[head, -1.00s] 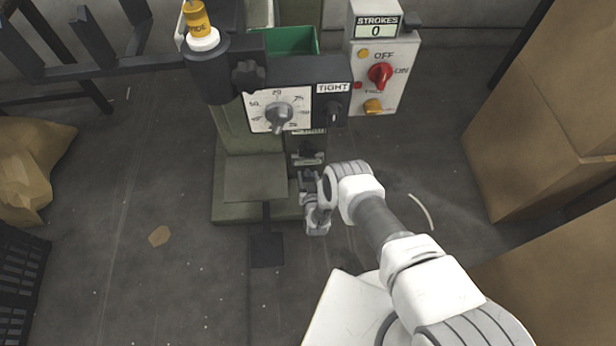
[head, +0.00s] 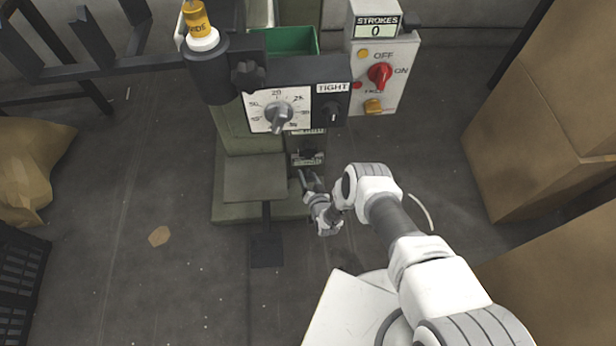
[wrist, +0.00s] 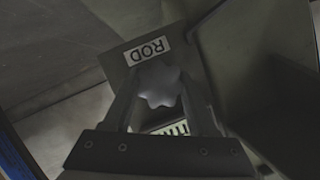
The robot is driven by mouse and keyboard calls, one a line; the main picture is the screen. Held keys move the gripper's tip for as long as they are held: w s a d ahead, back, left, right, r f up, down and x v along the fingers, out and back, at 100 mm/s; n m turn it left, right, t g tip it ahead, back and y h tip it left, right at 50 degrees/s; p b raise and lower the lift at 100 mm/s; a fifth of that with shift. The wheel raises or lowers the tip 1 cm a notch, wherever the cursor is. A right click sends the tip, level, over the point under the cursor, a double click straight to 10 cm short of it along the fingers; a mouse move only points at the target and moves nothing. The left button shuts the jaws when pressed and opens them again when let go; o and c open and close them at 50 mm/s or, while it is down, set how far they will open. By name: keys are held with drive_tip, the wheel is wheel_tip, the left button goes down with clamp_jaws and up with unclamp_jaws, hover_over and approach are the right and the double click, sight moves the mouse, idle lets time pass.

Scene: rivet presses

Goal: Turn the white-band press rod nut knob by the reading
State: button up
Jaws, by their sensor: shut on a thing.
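The press has a yellow-orange top piece over a white band (head: 203,42) on its dark column. The rod nut knob (wrist: 159,86) is a pale grey lobed knob beside a label reading ROD (wrist: 147,53), which appears upside down in the wrist view. My gripper (wrist: 160,92) is shut on this knob, one finger on each side. In the head view my gripper (head: 308,180) is low at the press front, below the dial plate; its hold on the knob is too small to make out there. A second label is partly hidden between the fingers.
Above are a white dial (head: 278,110) with a grey pointer knob, a knob under a TIGHT label (head: 333,88), and a control box (head: 385,75) with a red switch. The STROKES counter (head: 376,28) reads 0.

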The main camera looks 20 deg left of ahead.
drive_tip(key=o, duration=1.4)
drive_tip(key=shift+c, duration=0.2)
drive_tip(key=shift+s+d+r, duration=0.15)
